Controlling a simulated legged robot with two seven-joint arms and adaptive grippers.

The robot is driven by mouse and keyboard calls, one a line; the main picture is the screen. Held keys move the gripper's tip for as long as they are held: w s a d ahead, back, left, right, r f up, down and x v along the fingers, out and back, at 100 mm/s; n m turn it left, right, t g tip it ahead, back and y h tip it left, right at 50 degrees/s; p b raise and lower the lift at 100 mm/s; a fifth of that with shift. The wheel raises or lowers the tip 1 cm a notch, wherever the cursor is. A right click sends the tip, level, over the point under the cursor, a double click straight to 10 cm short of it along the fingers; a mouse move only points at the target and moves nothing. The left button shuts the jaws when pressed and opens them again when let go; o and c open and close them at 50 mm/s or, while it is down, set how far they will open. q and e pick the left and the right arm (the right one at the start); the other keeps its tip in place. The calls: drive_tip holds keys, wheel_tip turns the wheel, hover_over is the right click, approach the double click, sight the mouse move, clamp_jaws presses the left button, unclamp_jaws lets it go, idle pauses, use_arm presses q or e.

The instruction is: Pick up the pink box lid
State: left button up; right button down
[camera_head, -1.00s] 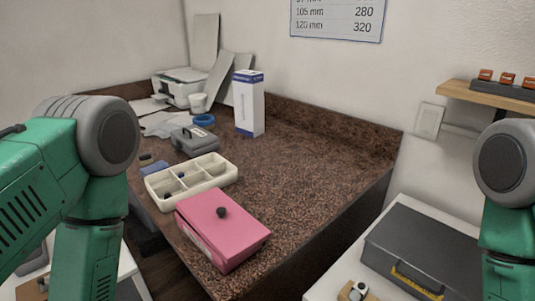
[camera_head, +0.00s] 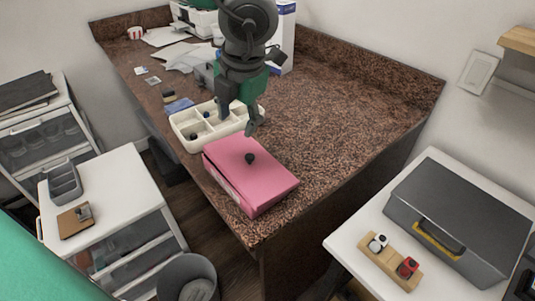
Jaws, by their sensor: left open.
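The pink box (camera_head: 240,197) sits near the front corner of the brown counter. Its pink lid (camera_head: 262,175) lies on top of it, with a small dark round knob (camera_head: 250,158) near the middle. My left gripper (camera_head: 238,118) points down from the top of the view, behind the lid and over the white compartment tray. Its fingers are apart, with nothing seen between them, and it appears clear of the knob. My right gripper is out of view.
The white compartment tray (camera_head: 185,134) stands just behind the box. A white-and-blue carton (camera_head: 286,45) stands farther back. The counter (camera_head: 350,115) to the right is clear. A grey toolbox (camera_head: 465,215) is on a white cabinet at right, and a bin (camera_head: 187,274) is below.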

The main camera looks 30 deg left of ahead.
use_arm(q)
wheel_tip(320, 180, up, 2)
drive_tip(key=d+n+h, duration=0.1)
drive_tip(key=b, duration=0.2)
hover_over(251, 156)
drive_tip(key=s, duration=0.1)
drive_tip(key=shift+n, duration=0.3)
drive_tip(key=f, duration=0.7)
drive_tip(key=shift+d+f, duration=0.25)
drive_tip(key=shift+f, duration=0.15)
drive_tip(key=f, duration=0.3)
drive_tip(key=w+a+f, duration=0.1)
drive_tip(key=f, duration=0.1)
drive_tip(key=shift+f, duration=0.2)
drive_tip(key=shift+s+d, duration=0.1)
drive_tip(key=shift+d, duration=0.2)
clamp_jaws()
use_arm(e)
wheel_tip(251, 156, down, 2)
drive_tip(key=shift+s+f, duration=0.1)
